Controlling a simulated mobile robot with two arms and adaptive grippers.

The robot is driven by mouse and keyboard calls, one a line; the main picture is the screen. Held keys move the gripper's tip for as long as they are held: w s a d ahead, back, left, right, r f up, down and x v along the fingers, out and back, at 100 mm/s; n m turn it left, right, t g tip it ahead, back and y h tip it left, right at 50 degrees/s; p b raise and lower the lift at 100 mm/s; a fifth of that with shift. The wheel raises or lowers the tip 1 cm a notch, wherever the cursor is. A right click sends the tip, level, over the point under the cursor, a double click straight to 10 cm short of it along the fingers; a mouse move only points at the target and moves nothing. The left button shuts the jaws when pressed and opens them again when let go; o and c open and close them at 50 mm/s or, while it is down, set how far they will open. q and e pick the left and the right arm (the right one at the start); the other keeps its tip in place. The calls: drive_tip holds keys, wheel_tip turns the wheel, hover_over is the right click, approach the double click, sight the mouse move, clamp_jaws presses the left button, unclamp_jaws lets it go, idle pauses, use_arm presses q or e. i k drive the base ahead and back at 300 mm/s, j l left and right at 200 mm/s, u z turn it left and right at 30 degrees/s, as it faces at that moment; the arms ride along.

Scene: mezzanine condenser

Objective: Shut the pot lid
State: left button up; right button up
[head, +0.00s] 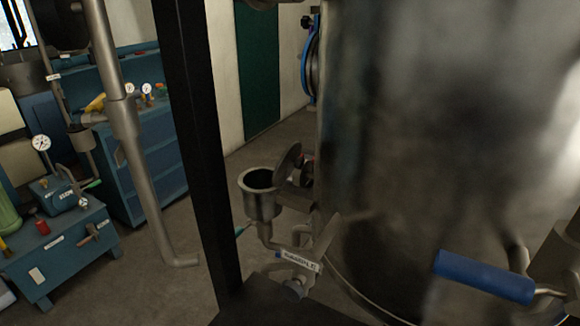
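A small metal pot (262,204) sits on a pipe beside the large steel tank, near the middle of the head view. Its mouth is open and the inside looks dark. Its round lid (289,163) stands raised and tilted at the pot's right side, on the side towards the tank. Neither of my grippers is in view, so nothing of mine is seen touching the pot or lid.
The large steel tank (430,130) fills the right side. A dark upright post (198,130) stands left of the pot. A labelled valve (298,262) is below the pot, and a blue-handled lever (485,277) is at lower right. A blue bench (65,250) stands left.

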sight(291, 158)
drive_tip(key=i+j, duration=0.1)
drive_tip(key=j, duration=0.4)
drive_tip(key=i+j, duration=0.1)
drive_tip(key=j, duration=0.85)
drive_tip(key=i+j, duration=0.15)
drive_tip(key=j, duration=0.3)
drive_tip(key=u, duration=0.05)
